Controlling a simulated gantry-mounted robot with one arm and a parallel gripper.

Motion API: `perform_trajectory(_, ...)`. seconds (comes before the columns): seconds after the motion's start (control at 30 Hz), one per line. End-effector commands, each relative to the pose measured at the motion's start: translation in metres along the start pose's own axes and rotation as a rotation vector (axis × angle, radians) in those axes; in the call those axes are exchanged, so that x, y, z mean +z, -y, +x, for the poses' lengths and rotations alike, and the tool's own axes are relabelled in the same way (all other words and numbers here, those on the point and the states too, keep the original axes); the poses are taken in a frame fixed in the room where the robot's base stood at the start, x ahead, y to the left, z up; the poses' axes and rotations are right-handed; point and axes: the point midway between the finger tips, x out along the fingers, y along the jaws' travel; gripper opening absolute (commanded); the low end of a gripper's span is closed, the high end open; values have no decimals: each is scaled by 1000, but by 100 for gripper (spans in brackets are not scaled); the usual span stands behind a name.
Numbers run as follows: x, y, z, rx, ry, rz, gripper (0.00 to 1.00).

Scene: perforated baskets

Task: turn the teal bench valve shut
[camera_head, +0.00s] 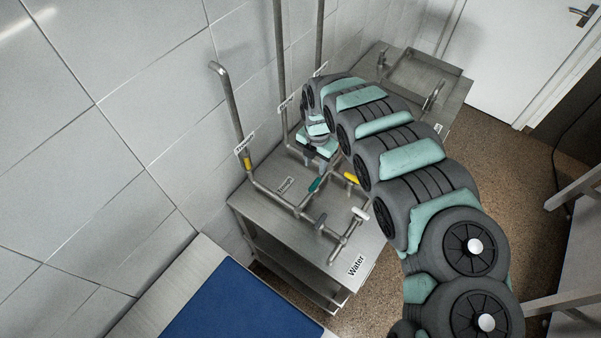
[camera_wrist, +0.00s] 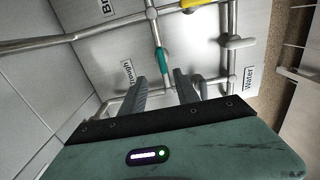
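The teal valve handle (camera_head: 314,185) sits on the pipework over the steel bench, by the "Trough" label. It also shows in the wrist view (camera_wrist: 161,62), where it appears roughly in line with its pipe. My gripper (camera_head: 312,158) is above and behind the handle in the head view. In the wrist view my gripper (camera_wrist: 161,84) is open, with a clear gap between its two dark fingers. The teal handle shows just beyond the fingertips, between them in the picture. No contact shows, and the exact distance is hard to tell.
A yellow handle (camera_head: 351,178), a white handle (camera_head: 361,213) and a dark grey handle (camera_head: 320,221) sit close by on the pipes. Upright pipes (camera_head: 232,105) rise along the tiled wall. A blue-topped surface (camera_head: 235,305) lies front left; a steel sink (camera_head: 425,75) stands behind.

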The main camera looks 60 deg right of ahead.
Motion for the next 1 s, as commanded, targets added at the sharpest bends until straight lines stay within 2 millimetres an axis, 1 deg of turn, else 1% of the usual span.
perform_trajectory(0.17, -2, 0, 19, 1, -4, 2, 37)
perform_trajectory(0.3, -2, -2, 37, 4, -2, -1, 37)
perform_trajectory(0.4, -2, 0, 52, 1, -5, 2, 37)
perform_trajectory(0.5, -2, -3, 62, 6, -1, -1, 37)
perform_trajectory(0.6, -2, -1, 75, 3, -3, 1, 37)
perform_trajectory(0.8, -2, -1, 94, 2, -4, 0, 37)
perform_trajectory(1.0, 0, -1, 102, 3, 1, 0, 37)
